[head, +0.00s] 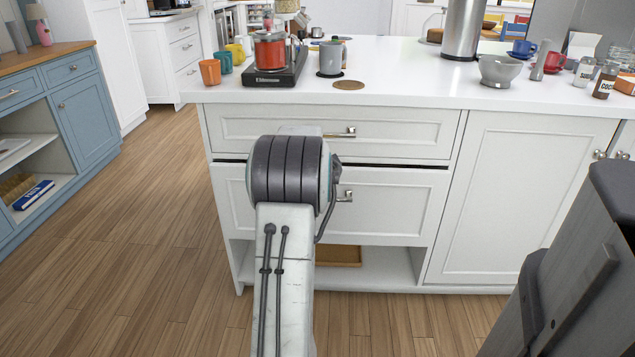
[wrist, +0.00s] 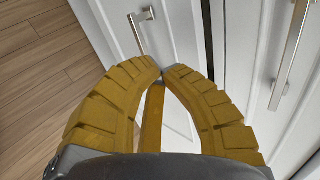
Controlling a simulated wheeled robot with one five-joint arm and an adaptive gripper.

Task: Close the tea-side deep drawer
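The deep drawer (head: 395,205) is the lower of two white drawers at the left end of the island. It stands slightly open, with a dark gap along its top edge. Its metal handle (head: 346,196) is partly covered by my arm in the head view. In the wrist view, which is turned sideways, the drawer front (wrist: 182,25) and a handle (wrist: 141,30) lie beyond the fingers. My gripper (wrist: 163,72) has its yellow fingers bowed with the tips together, close to the drawer front. Contact cannot be told. In the head view my arm hides the gripper.
The upper drawer (head: 400,133) looks shut. An open shelf with a brown tray (head: 338,256) lies below. A white cupboard door (head: 510,200) is to the right. The countertop (head: 430,80) carries cups, a bowl and a kettle. The wooden floor (head: 130,240) to the left is clear.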

